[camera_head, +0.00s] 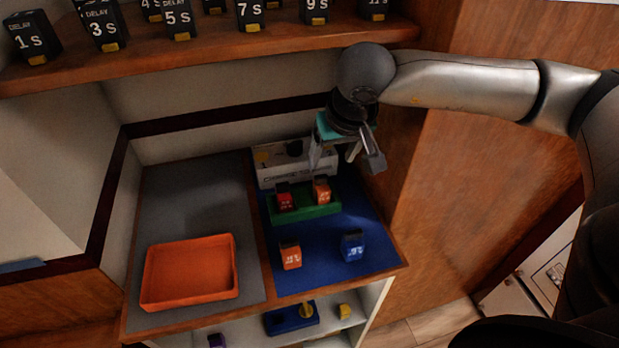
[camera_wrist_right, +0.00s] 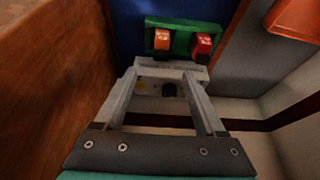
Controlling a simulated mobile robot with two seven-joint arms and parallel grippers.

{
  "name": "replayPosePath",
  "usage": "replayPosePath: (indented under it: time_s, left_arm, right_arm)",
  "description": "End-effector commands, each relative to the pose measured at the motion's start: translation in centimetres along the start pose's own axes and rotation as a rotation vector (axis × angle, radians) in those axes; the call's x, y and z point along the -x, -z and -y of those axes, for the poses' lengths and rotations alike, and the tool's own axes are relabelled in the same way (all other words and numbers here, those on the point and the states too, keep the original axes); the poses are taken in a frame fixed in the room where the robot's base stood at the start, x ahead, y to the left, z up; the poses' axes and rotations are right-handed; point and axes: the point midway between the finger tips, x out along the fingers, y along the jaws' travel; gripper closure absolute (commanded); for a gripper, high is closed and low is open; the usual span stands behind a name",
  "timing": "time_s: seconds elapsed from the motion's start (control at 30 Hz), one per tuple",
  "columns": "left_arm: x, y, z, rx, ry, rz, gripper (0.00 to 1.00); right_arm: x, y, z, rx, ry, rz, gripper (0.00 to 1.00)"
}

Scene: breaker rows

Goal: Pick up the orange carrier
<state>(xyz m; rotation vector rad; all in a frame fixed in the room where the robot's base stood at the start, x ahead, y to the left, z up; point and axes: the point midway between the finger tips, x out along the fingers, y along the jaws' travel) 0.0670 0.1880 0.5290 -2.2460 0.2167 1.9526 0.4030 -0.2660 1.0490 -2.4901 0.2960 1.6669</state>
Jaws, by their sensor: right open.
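A second orange block (camera_head: 290,255) stands on the blue mat in front of the holder. Which of them is the carrier I cannot tell. My right gripper (camera_head: 345,160) is open and empty, above and behind the holder near the wall. In the right wrist view the orange block (camera_wrist_right: 162,41) and red block (camera_wrist_right: 202,44) show beyond the fingertips (camera_wrist_right: 170,75). My left gripper is not in view.
A blue block (camera_head: 352,246) stands on the blue mat (camera_head: 325,270). A white labelled box (camera_head: 270,168) is behind the holder. An orange tray (camera_head: 190,272) sits on the grey mat at left. A shelf with several delay blocks (camera_head: 180,54) is above; a wooden panel (camera_head: 450,160) is at right.

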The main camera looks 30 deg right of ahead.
Motion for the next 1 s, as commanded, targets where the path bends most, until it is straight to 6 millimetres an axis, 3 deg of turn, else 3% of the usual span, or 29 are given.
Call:
replayPosePath:
  time_s: [0.2, 0.33, 0.57, 0.8, 1.0]
  left_arm:
    - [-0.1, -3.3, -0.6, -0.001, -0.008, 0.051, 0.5]
    - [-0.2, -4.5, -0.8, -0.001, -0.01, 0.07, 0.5]
    - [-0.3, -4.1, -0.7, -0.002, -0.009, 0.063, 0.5]
    - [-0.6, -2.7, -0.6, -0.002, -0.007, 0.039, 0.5]
    - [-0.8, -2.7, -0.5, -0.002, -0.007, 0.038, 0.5]
  right_arm:
    - [-3.3, 0.0, 0.0, 0.0, -0.004, 0.002, 0.28]
    - [-5.5, 0.0, 0.0, 0.001, -0.002, 0.001, 0.28]
    - [-7.0, 0.1, 0.1, 0.001, -0.001, 0.0, 0.28]
    - [-10.0, 0.6, 0.3, 0.0, -0.001, 0.001, 0.28]
    - [-11.8, 0.6, 0.2, 0.0, 0.0, -0.001, 0.28]
